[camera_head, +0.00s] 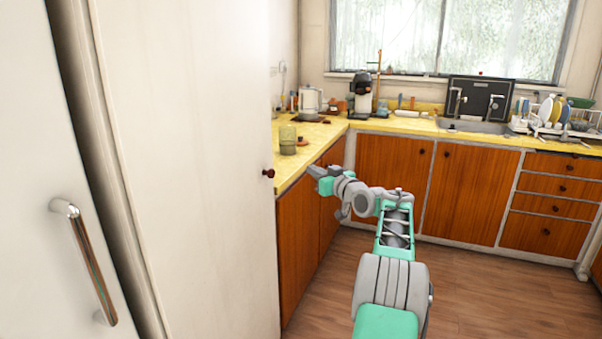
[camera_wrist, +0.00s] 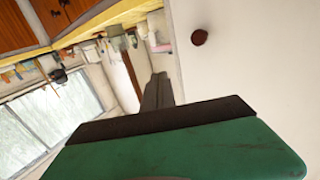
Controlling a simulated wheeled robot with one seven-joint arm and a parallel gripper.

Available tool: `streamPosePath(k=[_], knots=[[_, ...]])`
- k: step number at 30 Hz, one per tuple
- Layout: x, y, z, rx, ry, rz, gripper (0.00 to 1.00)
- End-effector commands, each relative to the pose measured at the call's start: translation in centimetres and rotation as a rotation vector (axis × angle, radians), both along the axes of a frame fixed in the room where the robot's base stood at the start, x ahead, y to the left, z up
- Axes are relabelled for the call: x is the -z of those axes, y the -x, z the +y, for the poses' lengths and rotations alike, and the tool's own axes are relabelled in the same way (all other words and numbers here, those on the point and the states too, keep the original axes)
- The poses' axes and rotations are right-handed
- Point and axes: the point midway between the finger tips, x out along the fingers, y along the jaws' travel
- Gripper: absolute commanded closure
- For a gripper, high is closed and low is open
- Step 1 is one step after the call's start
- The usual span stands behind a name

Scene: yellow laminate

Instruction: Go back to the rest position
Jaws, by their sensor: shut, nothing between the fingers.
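My arm reaches forward from the lower middle of the head view, and my gripper (camera_head: 316,172) is at its far end, just in front of the left counter's edge. The gripper looks small there and holds nothing visible. In the wrist view my gripper (camera_wrist: 157,90) is seen along its dark finger, with the fingers together and nothing between them. The wrist view is strongly tilted, with the window low at the left and the counter at the top.
A tall white cabinet (camera_head: 190,150) with a dark knob (camera_head: 268,173) stands close on the left. A green glass jar (camera_head: 288,139) is on the yellow counter (camera_head: 318,136) near the gripper. A dish rack (camera_head: 560,125) is at the back right. The wooden floor (camera_head: 480,285) is clear at the right.

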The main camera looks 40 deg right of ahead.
Motion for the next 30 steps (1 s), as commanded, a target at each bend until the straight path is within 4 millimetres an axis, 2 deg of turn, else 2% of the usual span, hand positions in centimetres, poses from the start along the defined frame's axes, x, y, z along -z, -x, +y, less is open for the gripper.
streamPosePath(k=[3,7,10,11,14,15,17,18,20,21,23,24,26,27,30], knots=[[-0.1,1.4,-0.9,0.000,0.000,-0.001,1.00],[-0.1,1.9,-1.1,0.000,0.001,0.000,1.00],[-0.8,1.0,0.6,-0.012,-0.004,0.031,1.00],[-1.2,0.5,1.8,-0.018,-0.007,0.053,1.00],[-2.5,-1.4,8.3,-0.048,-0.027,0.179,1.00],[-2.9,-1.8,11.8,-0.063,-0.036,0.247,1.00],[-2.9,-1.5,17.2,-0.081,-0.050,0.360,1.00],[-2.7,-0.6,20.7,-0.090,-0.057,0.434,1.00],[-2.3,1.4,25.6,-0.102,-0.064,0.543,1.00],[-1.9,3.2,28.6,-0.106,-0.068,0.614,1.00],[-1.0,6.5,32.7,-0.113,-0.072,0.721,1.00],[-0.4,9.0,35.1,-0.114,-0.072,0.790,1.00],[0.5,13.2,38.4,-0.115,-0.069,0.890,1.00],[1.2,16.2,40.1,-0.113,-0.064,0.957,1.00],[3.2,23.5,43.3,-0.102,-0.052,1.106,1.00]])
